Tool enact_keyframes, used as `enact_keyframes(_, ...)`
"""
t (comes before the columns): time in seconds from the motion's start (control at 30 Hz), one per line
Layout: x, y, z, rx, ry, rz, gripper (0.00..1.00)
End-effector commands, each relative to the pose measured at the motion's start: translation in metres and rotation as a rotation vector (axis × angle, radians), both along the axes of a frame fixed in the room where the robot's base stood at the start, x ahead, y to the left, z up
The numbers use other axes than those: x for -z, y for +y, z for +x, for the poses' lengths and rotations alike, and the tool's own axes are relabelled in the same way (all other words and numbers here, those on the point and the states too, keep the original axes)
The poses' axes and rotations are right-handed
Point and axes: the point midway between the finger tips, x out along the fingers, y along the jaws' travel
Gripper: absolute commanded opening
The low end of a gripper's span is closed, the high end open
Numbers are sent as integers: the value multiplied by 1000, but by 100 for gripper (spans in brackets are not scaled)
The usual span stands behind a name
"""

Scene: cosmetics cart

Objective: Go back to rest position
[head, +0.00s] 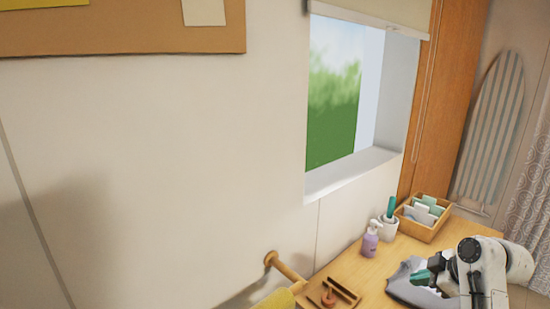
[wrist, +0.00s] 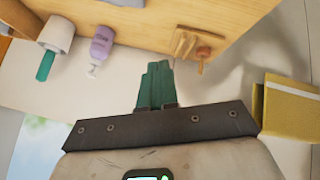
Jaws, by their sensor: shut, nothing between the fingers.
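In the wrist view my gripper (wrist: 156,86) shows its teal fingers close together, with nothing held between them. In the head view my gripper (head: 422,276) is at the lower right, over the wooden tabletop (head: 405,244), and my arm partly hides it. A grey, cloth-like item (head: 402,284) lies on the table beside and beneath the fingers; whether they touch it is unclear.
A lilac pump bottle (head: 371,240), a white cup (head: 388,229) with a teal item and a wooden box (head: 425,218) of cards stand at the back. A wooden tray (head: 342,292) and wall peg (head: 290,270) are left. The window (head: 335,110) is above.

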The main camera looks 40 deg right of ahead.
Motion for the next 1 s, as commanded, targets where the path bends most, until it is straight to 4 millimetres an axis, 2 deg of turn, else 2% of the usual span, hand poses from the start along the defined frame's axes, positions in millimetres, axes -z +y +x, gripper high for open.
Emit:
enact_keyframes(0.03,12,19,8,0,14,31,0)
enact_keyframes(0.17,44,74,22,29,70,122,0)
enact_keyframes(0.3,87,154,24,87,175,231,0)
enact_keyframes(0.4,113,208,12,139,261,286,0)
enact_keyframes(0.47,127,237,0,173,314,307,0)
enact_keyframes(0.5,135,255,-10,198,349,317,0)
enact_keyframes(0.6,152,292,-39,260,432,322,0)
enact_keyframes(0.7,163,318,-70,324,502,307,0)
enact_keyframes(0.8,168,332,-97,380,548,278,0)
enact_keyframes(0.9,169,339,-116,422,573,253,0)
enact_keyframes(1.0,169,340,-127,448,583,237,0)
